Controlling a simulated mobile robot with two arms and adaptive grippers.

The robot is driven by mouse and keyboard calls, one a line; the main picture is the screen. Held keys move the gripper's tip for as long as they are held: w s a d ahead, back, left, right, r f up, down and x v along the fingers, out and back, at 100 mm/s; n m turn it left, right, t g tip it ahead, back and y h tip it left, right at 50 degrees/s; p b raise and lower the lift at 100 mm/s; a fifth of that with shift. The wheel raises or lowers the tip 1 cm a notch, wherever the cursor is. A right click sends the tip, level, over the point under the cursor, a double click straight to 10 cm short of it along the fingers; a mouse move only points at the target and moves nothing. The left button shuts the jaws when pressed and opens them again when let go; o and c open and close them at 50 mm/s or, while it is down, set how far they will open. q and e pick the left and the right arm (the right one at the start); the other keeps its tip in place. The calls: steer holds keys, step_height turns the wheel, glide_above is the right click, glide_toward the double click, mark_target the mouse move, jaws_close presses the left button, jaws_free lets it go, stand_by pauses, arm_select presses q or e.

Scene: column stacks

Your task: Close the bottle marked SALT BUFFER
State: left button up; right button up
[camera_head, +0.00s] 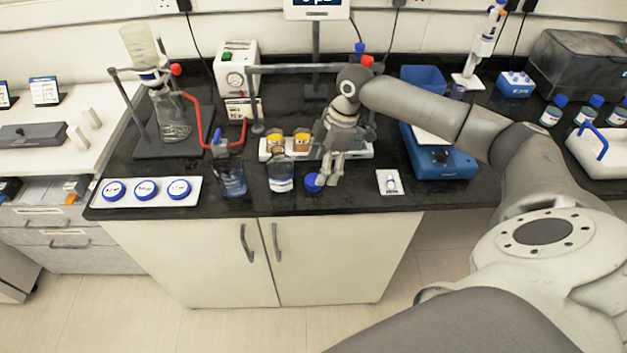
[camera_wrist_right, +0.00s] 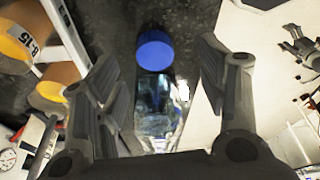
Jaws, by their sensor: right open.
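An open clear bottle (camera_head: 281,177) with a white label stands near the front of the black bench; the label is too small to read. A blue cap (camera_head: 312,182) is on the bench just right of it. In the right wrist view the blue cap (camera_wrist_right: 155,49) and a clear glass bottle (camera_wrist_right: 158,108) show between the spread fingers. My right gripper (camera_head: 326,180) is open and empty, pointing down close beside the cap. My left gripper is out of view.
A second bottle (camera_head: 231,175) with blue liquid stands to the left. Behind is a rack (camera_head: 268,151) with yellow-topped jars (camera_head: 302,138). A white tray with several blue lids (camera_head: 145,190) lies left. A small white tile (camera_head: 390,182) and blue scale (camera_head: 440,160) stand right.

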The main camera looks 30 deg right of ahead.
mark_target(314, 179)
steer(key=p+x, duration=0.1)
steer(key=x, duration=0.1)
steer(key=p+x, duration=0.1)
steer(key=x, duration=0.1)
steer(key=shift+w+a+f, duration=0.15)
steer(key=shift+w, duration=0.3)
steer(key=shift+a+f, duration=0.1)
steer(key=shift+f, duration=0.25)
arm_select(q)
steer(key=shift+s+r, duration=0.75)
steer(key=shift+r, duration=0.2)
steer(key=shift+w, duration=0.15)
arm_select(e)
steer(key=c, duration=0.8)
